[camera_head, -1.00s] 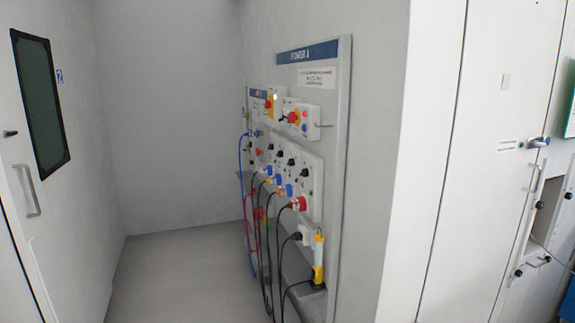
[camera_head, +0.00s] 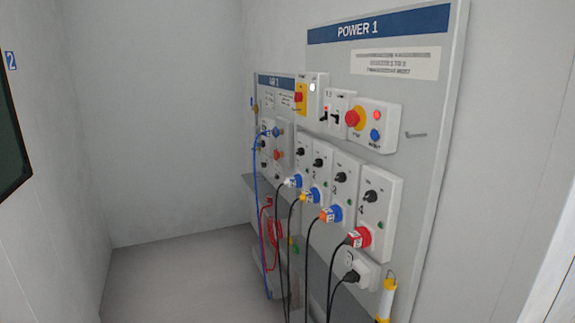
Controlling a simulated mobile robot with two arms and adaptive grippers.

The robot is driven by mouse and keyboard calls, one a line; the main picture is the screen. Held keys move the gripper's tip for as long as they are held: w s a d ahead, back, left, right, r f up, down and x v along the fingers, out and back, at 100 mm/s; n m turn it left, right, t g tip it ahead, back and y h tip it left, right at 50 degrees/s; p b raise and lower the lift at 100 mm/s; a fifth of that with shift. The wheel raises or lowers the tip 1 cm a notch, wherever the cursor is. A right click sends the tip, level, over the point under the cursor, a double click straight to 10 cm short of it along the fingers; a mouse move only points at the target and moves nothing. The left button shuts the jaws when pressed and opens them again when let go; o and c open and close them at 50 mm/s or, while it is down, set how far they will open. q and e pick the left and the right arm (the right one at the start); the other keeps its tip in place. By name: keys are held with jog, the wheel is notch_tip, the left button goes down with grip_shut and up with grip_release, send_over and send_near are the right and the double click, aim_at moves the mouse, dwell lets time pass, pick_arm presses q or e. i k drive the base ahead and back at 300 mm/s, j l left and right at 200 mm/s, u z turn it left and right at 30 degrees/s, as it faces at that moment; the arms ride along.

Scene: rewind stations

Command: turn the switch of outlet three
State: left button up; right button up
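Outlet three (camera_head: 352,168) is a white box, third from the left in a row on the grey POWER 1 panel. Its switch (camera_head: 341,177) is a black rotary knob on the upper part of the box. A blue plug (camera_head: 331,213) with an orange part sits in its socket below, with a black cable hanging down. Outlet four (camera_head: 384,189), with a black knob (camera_head: 370,196) and a red plug (camera_head: 359,238), stands just to its right. Outlet two's knob (camera_head: 319,162) is to its left. Neither of my grippers is in view.
Above the row are a red stop button (camera_head: 352,118), a blue button (camera_head: 375,134) and a small switch box (camera_head: 337,106). An AIR 1 panel (camera_head: 285,84) with blue and red hoses stands further back. The floor (camera_head: 190,275) left of the panels is clear.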

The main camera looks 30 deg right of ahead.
aim_at(341, 177)
jog(key=i+z, duration=0.1)
jog(key=i, duration=0.65)
jog(key=i+j+z, duration=0.15)
jog(key=i, duration=0.65)
jog(key=i+j+z, duration=0.1)
jog(key=i+z, duration=0.2)
jog(key=z, duration=0.15)
jog(key=i+j+z, duration=0.2)
jog(key=z, duration=0.25)
jog(key=i+j+z, duration=0.3)
jog(key=z, duration=0.15)
jog(key=i+j+z, duration=0.2)
jog(key=j+z, duration=0.25)
